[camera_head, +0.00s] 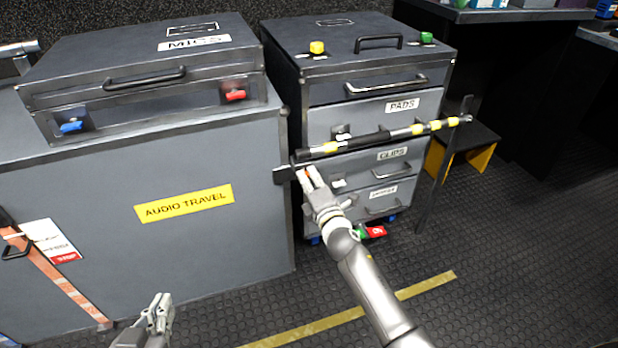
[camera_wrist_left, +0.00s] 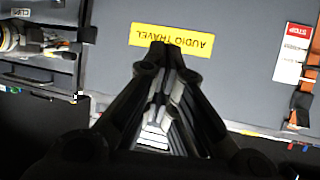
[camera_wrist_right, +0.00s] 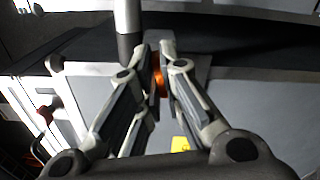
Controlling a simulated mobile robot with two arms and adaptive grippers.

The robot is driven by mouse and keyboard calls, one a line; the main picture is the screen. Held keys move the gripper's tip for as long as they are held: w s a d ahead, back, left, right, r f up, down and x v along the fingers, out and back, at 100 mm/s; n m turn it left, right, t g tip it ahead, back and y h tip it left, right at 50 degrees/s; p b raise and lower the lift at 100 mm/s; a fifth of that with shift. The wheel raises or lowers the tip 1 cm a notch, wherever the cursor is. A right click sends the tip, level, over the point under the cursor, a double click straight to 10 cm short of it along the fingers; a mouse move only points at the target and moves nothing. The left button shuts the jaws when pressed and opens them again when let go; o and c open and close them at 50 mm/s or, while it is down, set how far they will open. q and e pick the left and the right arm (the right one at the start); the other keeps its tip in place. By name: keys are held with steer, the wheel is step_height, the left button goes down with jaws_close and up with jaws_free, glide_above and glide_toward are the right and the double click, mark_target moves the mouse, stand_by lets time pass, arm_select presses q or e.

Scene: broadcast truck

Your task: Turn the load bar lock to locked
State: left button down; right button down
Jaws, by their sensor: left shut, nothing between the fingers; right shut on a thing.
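The load bar (camera_head: 372,138), black and silver with yellow bands, runs across the front of the drawer cabinet between a dark plate at its left end and an upright post at its right. In the right wrist view the bar (camera_wrist_right: 127,22) comes down from the top, beside the fingers. My right gripper (camera_head: 305,176) is at the bar's left end, shut on the orange lock (camera_wrist_right: 159,76). The fingers hide most of the lock, so I cannot tell its setting. My left gripper (camera_head: 161,303) is shut and empty, low in front of the grey case.
The grey case (camera_head: 110,235) with an AUDIO TRAVEL label stands left, a MICS case (camera_head: 190,55) on top. The drawer cabinet (camera_head: 365,85) carries yellow and green knobs. A red and green tag (camera_head: 375,232) hangs below. A step stool (camera_head: 470,145) stands right. Open floor lies in front.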

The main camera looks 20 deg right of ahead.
arm_select(q)
steer(key=shift+s+a+f+g+y, duration=0.2)
steer(key=shift+s+f+g, duration=0.15)
steer(key=shift+f, duration=0.15)
steer(key=shift+s+a+f+g+y, duration=0.1)
steer(key=shift+s+a+f+g, duration=0.1)
steer(key=shift+s+f+g, duration=0.2)
arm_select(e)
steer(key=shift+w+d+r+m, duration=0.1)
steer(key=shift+r+m, duration=0.05)
steer(key=shift+m, duration=0.55)
steer(key=shift+r+m, duration=0.15)
steer(key=shift+m, duration=0.55)
arm_select(q)
steer(key=shift+f, duration=0.1)
arm_select(e)
steer(key=c, duration=1.7)
jaws_free()
steer(key=shift+o, duration=0.5)
steer(key=shift+f, duration=0.15)
arm_select(q)
steer(key=shift+w, duration=0.1)
arm_select(e)
steer(key=shift+f, duration=0.1)
steer(key=s, duration=1.2)
steer(key=shift+d, duration=0.15)
